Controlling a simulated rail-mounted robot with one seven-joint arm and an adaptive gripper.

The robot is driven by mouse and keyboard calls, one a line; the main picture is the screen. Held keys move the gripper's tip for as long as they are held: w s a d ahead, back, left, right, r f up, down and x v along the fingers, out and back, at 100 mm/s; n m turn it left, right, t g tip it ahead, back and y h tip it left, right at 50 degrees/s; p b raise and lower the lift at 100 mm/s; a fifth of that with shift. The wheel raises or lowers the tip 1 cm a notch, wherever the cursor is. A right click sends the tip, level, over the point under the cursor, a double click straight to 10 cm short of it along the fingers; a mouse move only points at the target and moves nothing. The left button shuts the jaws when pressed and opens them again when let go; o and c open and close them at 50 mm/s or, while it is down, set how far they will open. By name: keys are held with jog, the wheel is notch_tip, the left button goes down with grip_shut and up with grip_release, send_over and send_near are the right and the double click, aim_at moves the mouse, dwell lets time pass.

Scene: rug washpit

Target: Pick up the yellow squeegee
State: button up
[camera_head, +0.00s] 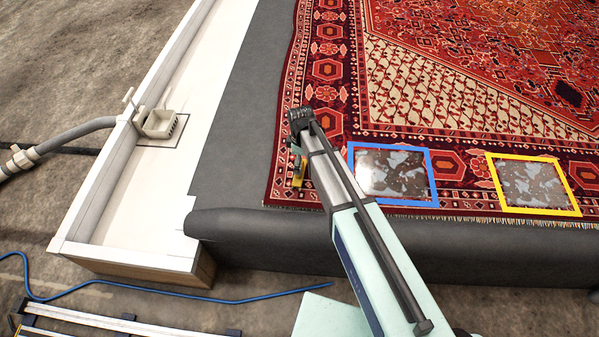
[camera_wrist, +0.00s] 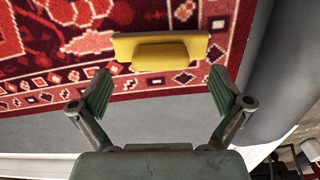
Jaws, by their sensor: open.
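The yellow squeegee (camera_wrist: 160,50) lies on the red patterned rug in the wrist view, near the rug's edge, long side across the picture. In the head view only a small yellow part of it (camera_head: 298,181) shows beside my arm; the rest is hidden. My gripper (camera_wrist: 160,92) is open and empty in the wrist view. Its two green-padded fingers stand apart, with the squeegee beyond the gap between their tips. The gap looks roughly as wide as the squeegee is long. I cannot tell the height between them. In the head view my gripper is mostly hidden by my arm.
A blue-framed panel (camera_head: 431,190) and a yellow-framed panel (camera_head: 574,197) lie on the rug (camera_head: 330,120) to the right. A dark grey rim (camera_head: 225,150) borders the rug. A white trough (camera_head: 115,215) with a drain fitting (camera_head: 160,123) is at left. A blue hose (camera_head: 150,298) lies on the floor.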

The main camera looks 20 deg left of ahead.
jog(key=f, duration=0.4)
jog(key=shift+a+f+b, duration=0.2)
jog(key=shift+f+b, duration=0.05)
jog(key=shift+b, duration=0.15)
jog(key=c, duration=1.3)
jog(key=shift+r, duration=0.1)
notch_tip(320, 180, up, 20)
jog(key=p, duration=0.3)
